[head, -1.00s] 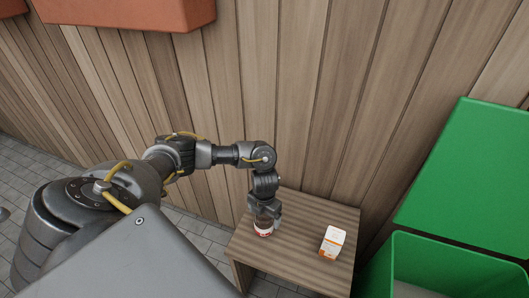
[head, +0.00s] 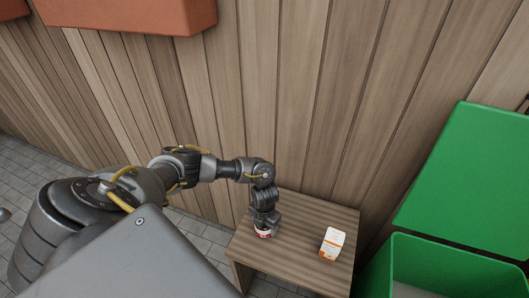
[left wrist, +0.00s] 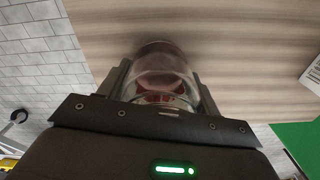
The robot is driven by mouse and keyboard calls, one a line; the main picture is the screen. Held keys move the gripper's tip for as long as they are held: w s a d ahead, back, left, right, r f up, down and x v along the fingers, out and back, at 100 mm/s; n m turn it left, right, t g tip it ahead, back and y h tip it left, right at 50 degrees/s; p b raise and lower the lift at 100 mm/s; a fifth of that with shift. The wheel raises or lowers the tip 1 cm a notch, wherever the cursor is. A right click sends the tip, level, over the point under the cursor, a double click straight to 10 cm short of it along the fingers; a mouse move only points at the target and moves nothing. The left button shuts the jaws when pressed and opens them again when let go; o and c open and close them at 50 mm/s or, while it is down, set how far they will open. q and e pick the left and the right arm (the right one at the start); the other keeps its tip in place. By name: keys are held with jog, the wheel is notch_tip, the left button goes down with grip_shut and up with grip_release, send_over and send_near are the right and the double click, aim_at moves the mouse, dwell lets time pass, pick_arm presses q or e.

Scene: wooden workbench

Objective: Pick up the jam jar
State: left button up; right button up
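The jam jar (head: 262,233) is a small clear jar with dark red contents and a red and white label. It stands upright near the left edge of the small wooden table. My left gripper (head: 264,224) points straight down over it and hides its upper part. In the left wrist view the jar (left wrist: 160,78) sits between the two fingers of the gripper (left wrist: 162,84), one on each side and very close to the glass. I cannot tell whether they press on it. My right gripper is not in view.
A white and orange carton (head: 332,243) stands to the right on the table (head: 300,215). A green bin (head: 440,262) with a raised lid is right of the table. A plank wall (head: 330,100) rises behind, with an orange-brown box (head: 130,15) high at left.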

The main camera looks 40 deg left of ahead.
pick_arm(q)
jog(key=c, duration=0.5)
jog(key=shift+o, duration=0.2)
jog(key=shift+w+r, duration=0.1)
jog(key=shift+r, duration=0.45)
jog(key=s+d+r+p, duration=0.2)
jog(key=s+d+r, duration=0.1)
jog(key=d+r, duration=0.9)
jog(key=shift+d, duration=0.9)
